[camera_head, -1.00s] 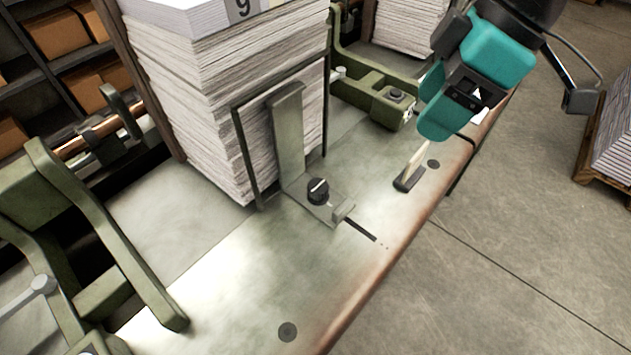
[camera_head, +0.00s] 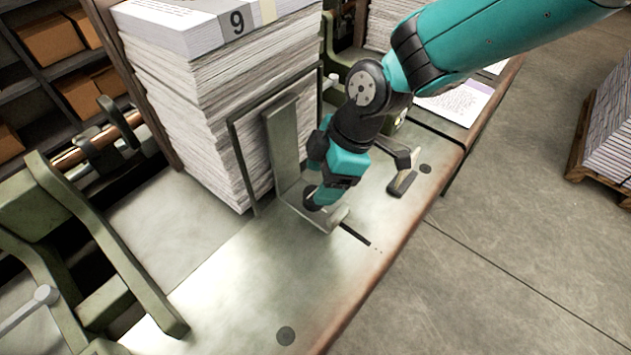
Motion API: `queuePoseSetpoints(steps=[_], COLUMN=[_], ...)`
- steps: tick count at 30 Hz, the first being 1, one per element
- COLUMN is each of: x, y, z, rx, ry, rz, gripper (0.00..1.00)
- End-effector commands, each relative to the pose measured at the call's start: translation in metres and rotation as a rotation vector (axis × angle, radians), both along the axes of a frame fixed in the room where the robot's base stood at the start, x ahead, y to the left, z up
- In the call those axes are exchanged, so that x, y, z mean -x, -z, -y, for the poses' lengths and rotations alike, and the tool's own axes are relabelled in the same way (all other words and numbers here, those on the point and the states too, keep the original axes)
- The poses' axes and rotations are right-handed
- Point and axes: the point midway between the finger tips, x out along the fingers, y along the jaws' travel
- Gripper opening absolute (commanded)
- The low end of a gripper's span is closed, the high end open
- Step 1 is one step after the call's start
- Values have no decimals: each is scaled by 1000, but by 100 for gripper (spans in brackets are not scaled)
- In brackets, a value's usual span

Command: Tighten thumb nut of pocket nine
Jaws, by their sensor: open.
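The tall stack of printed sheets marked 9 (camera_head: 215,110) stands upright in its pocket. An L-shaped metal stop (camera_head: 284,150) stands against its front, with its foot on the metal table. The black thumb nut (camera_head: 310,203) sits on that foot and is mostly hidden by my gripper.
The metal table (camera_head: 225,280) is clear in front and to the left. A green machine arm (camera_head: 105,235) is at the left. A printed sheet (camera_head: 455,103) lies farther back. A paper pallet (camera_head: 612,130) stands on the floor.

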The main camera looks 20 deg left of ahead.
Motion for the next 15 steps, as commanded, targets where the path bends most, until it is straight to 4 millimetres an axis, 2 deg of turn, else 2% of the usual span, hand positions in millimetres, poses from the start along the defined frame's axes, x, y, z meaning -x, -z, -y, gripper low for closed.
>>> queuePoseSetpoints(steps=[6,15], x=[5,6], y=[25,32], z=[-10,-12], rx=[0,0], ry=[0,0], rz=[-1,1], gripper=[65,65])
